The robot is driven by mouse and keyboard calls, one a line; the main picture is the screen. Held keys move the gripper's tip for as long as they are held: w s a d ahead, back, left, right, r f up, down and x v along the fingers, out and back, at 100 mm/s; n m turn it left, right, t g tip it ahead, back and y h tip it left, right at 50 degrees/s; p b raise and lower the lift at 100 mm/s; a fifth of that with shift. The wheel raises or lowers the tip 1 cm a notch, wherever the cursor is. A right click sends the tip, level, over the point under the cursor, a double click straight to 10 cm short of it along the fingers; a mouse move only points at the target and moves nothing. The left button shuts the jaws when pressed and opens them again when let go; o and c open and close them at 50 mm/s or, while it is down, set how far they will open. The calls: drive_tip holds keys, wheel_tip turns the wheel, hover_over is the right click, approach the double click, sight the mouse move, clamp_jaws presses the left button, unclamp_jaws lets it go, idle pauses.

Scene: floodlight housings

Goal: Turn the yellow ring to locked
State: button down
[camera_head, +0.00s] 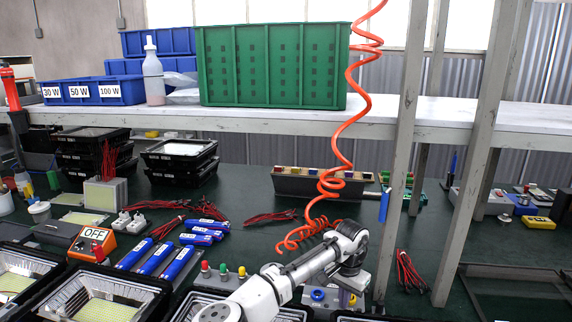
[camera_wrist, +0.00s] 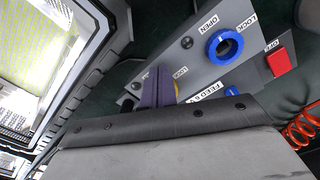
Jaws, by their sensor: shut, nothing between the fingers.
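The yellow ring (camera_wrist: 177,88) shows only as a sliver in the wrist view, on a grey panel (camera_wrist: 195,58) beside a "LOCK" label. My gripper fingers (camera_wrist: 157,75) hide most of it. They are shut and empty, with their tips over or right beside the ring; I cannot tell whether they touch it. The ring's turn position is hidden. In the head view a small yellow part (camera_head: 352,299) shows on the panel below my wrist. A blue ring (camera_wrist: 224,46) sits farther along the panel between "OPEN" and "LOCK" labels.
A red block (camera_wrist: 277,61) stands beside an "OFF" label to the right of the blue ring. Floodlight housings (camera_wrist: 95,40) lie to the left. A coiled red hose (camera_head: 330,180) hangs near my wrist. A grey post (camera_head: 398,160) rises just right of my arm.

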drive_tip(key=shift+w+a+p, duration=0.35)
drive_tip(key=shift+w+p, duration=0.2)
drive_tip(key=shift+p, duration=0.65)
drive_tip(key=shift+s+a+r+p, duration=0.1)
drive_tip(key=shift+a+p, duration=0.05)
drive_tip(key=shift+p, duration=0.15)
drive_tip(key=shift+s+a, duration=0.1)
drive_tip(key=shift+a, duration=0.15)
wheel_tip(320, 180, up, 6)
drive_tip(key=p, duration=0.5)
drive_tip(key=shift+d, duration=0.1)
